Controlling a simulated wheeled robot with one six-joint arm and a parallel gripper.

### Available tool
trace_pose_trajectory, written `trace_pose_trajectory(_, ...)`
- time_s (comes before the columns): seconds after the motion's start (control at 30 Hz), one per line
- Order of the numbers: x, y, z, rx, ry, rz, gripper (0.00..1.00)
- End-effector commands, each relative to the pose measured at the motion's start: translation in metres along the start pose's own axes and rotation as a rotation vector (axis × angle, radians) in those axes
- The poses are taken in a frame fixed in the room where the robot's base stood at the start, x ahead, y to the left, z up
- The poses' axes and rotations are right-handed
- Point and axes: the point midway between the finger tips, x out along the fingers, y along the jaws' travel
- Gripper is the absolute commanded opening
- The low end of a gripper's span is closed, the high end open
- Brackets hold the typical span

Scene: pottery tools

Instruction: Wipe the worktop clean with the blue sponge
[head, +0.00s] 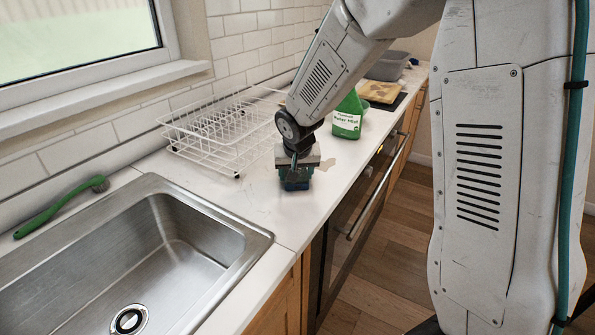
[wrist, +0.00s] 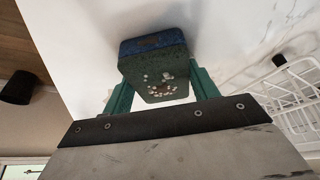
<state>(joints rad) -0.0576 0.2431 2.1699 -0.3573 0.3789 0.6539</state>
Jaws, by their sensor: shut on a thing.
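My gripper (head: 296,172) is over the white worktop (head: 300,212), between the sink and the green bottle. It is shut on the blue sponge (head: 296,185). In the wrist view my gripper's (wrist: 162,86) two green fingers press the sides of the sponge (wrist: 152,42), which has a dark green body, a blue far layer and pale specks. The sponge is at or just above the worktop; I cannot tell if it touches. A brownish stain (head: 326,164) lies just right of the gripper. Faint grey marks (head: 262,196) show to its left.
A white wire dish rack (head: 225,130) stands close at the left by the tiled wall. A green bottle (head: 348,116) stands behind the gripper. A steel sink (head: 150,250) and green brush (head: 60,205) are at front left. The worktop's front edge is close on the right.

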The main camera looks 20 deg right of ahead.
Motion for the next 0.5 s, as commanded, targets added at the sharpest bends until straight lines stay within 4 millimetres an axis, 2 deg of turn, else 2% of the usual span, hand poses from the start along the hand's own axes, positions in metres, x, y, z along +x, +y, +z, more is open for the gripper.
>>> trace_pose_trajectory(0.17, 0.002, 0.002, -0.001, 0.000, -0.002, 0.001, 0.49)
trace_pose_trajectory(0.5, 0.011, 0.021, -0.023, 0.002, -0.002, 0.001, 0.49)
